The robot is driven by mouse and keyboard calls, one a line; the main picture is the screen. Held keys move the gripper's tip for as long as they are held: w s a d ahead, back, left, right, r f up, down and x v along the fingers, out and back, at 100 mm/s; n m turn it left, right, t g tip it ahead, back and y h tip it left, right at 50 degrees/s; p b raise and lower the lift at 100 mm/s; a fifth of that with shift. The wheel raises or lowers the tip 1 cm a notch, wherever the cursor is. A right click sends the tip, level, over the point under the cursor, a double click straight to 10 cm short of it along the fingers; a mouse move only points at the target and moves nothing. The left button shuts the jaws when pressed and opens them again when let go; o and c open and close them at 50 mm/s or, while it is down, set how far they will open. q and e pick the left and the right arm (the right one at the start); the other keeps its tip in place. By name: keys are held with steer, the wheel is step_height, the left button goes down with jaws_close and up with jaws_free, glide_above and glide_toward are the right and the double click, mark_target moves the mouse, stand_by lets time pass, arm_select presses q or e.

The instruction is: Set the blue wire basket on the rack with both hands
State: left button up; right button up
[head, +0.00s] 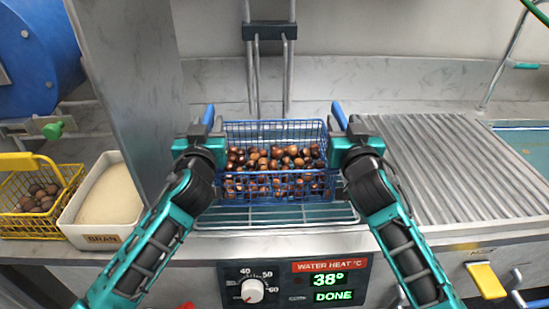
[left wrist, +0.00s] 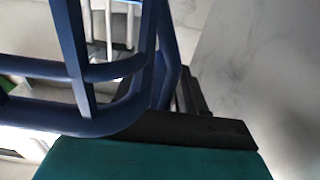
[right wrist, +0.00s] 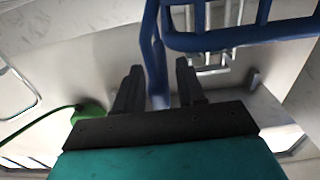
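The blue wire basket (head: 275,184) is filled with brown chestnuts (head: 270,160) and sits level in the middle of the head view, over the metal wire rack (head: 275,217). I cannot tell whether it touches the rack. My left gripper (head: 207,140) is at its left handle (left wrist: 100,125). One dark finger shows apart from the handle, and the other is mostly hidden behind it. My right gripper (head: 347,140) is at the right handle (right wrist: 157,75). Its two fingers stand apart on either side of the handle, with small gaps.
A bran bin (head: 85,225) and a yellow wire basket (head: 45,218) of chestnuts stand at the left. A grey upright panel (head: 130,90) rises beside my left arm. A ribbed drainboard (head: 450,165) lies clear at the right. The control panel (head: 292,284) reads 38° and DONE.

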arm_select(q)
jaws_close()
arm_select(e)
jaws_close()
stand_by(0.7)
arm_select(q)
steer(key=shift+r, duration=0.2)
arm_select(e)
steer(key=shift+r, duration=0.2)
